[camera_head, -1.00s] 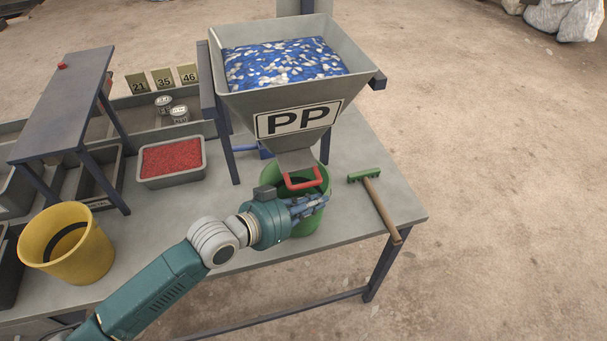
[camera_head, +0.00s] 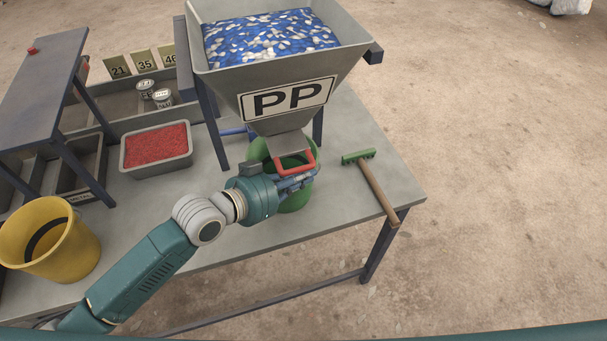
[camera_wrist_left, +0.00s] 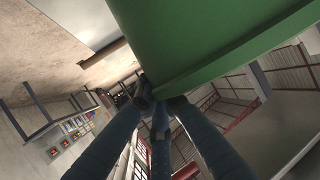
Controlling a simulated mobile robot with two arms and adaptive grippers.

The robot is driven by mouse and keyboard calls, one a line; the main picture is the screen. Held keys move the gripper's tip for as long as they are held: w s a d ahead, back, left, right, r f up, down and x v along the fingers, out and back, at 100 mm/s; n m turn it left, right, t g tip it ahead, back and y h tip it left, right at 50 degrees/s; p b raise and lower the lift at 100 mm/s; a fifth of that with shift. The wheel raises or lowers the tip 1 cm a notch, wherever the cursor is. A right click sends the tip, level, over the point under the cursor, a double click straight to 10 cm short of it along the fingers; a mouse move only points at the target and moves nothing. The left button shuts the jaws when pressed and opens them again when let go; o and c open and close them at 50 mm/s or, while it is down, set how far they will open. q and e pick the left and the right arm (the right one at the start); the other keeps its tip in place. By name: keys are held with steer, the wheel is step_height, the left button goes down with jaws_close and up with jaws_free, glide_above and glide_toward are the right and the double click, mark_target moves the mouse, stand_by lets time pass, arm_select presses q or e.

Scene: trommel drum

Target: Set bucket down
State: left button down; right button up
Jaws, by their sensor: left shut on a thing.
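The green bucket (camera_head: 295,196) is at the table's front, below the outlet of the hopper (camera_head: 282,98) marked PP. The hopper's red handle (camera_head: 296,162) hides part of its rim. My left gripper (camera_head: 296,180) is at the bucket's near side, shut on it at the rim. In the left wrist view, the bucket's green wall (camera_wrist_left: 215,40) fills the upper right, and the fingers (camera_wrist_left: 155,100) close together at its edge. I cannot tell whether the bucket's base touches the table, and its inside is mostly hidden. My right gripper is out of view.
A green-headed rake (camera_head: 372,184) lies right of the bucket. A yellow bucket (camera_head: 72,250) stands at the left, and a tray of red granules (camera_head: 157,145) stands behind. The hopper leg (camera_head: 215,138) is close by. Some bare tabletop (camera_head: 225,250) shows in front.

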arm_select(q)
steer(key=c, duration=2.4)
jaws_free()
steer(key=shift+w+a+f, duration=0.1)
steer(key=shift+w+f, duration=0.1)
steer(key=shift+f, duration=0.05)
steer(key=o, duration=0.5)
steer(key=shift+w, duration=0.1)
steer(key=shift+c, duration=0.2)
steer(key=shift+r, duration=0.25)
steer(key=shift+s+a, duration=0.2)
steer(key=shift+s, duration=0.1)
steer(key=b+v, duration=0.2)
steer(key=v, duration=0.9)
steer(key=shift+s+r, duration=0.1)
steer(key=shift+r, duration=0.15)
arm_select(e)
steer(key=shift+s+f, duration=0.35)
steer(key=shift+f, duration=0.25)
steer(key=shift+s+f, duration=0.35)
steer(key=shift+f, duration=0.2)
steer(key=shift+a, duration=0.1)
